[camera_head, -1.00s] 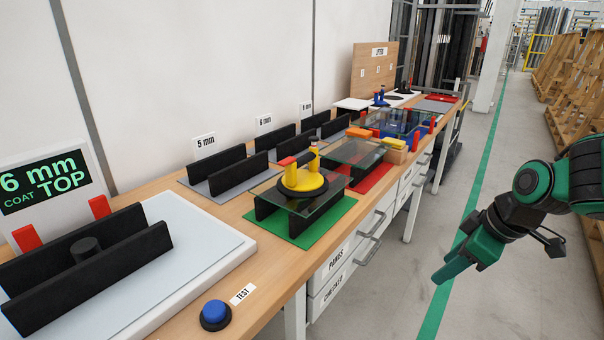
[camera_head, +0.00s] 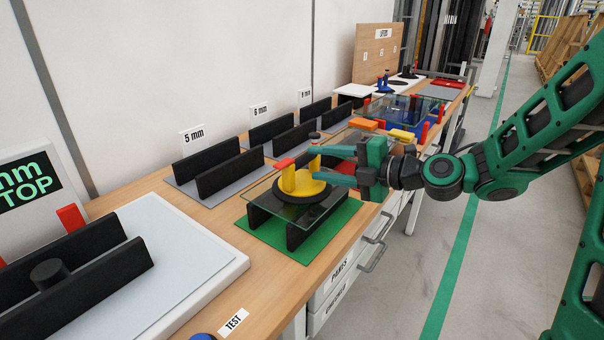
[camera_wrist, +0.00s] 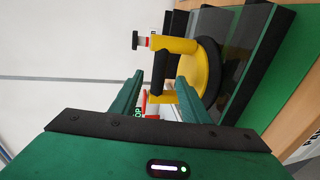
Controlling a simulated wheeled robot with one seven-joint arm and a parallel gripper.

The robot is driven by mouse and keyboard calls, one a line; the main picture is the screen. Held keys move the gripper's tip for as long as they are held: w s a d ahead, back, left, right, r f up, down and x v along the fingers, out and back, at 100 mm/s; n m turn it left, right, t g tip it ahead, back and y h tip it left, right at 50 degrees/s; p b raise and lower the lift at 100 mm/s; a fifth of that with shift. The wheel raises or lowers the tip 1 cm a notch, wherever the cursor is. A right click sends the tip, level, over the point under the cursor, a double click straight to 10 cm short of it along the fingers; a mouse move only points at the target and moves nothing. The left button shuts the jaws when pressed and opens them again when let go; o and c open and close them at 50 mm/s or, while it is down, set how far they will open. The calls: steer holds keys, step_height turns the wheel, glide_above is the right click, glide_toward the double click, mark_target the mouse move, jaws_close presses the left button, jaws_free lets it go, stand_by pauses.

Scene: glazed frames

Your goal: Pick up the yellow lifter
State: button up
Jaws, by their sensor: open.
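The yellow lifter (camera_head: 290,185) has a yellow body on a round black pad, with a red lever and a dark knob on top. It sits on a glass pane (camera_head: 262,193) that rests on black supports over a green mat (camera_head: 323,236). My gripper (camera_head: 332,166) is at the lifter's right side, its fingers pointing left at the upper part. In the wrist view, the fingers (camera_wrist: 157,88) are apart, and the yellow lifter (camera_wrist: 200,75) shows beyond and between them. I cannot tell whether a finger touches it.
More glass with red, blue, orange and yellow items (camera_head: 400,115) stands farther along the bench. Black racks (camera_head: 217,170) labelled in mm stand along the wall. A white test plate (camera_head: 150,240) is at the near left. Drawer handles (camera_head: 372,258) stick out at the bench front.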

mark_target(288, 161)
steer(key=x, duration=1)
steer(key=shift+s, duration=0.1)
jaws_close()
steer(key=shift+s, duration=0.1)
stand_by(1.1)
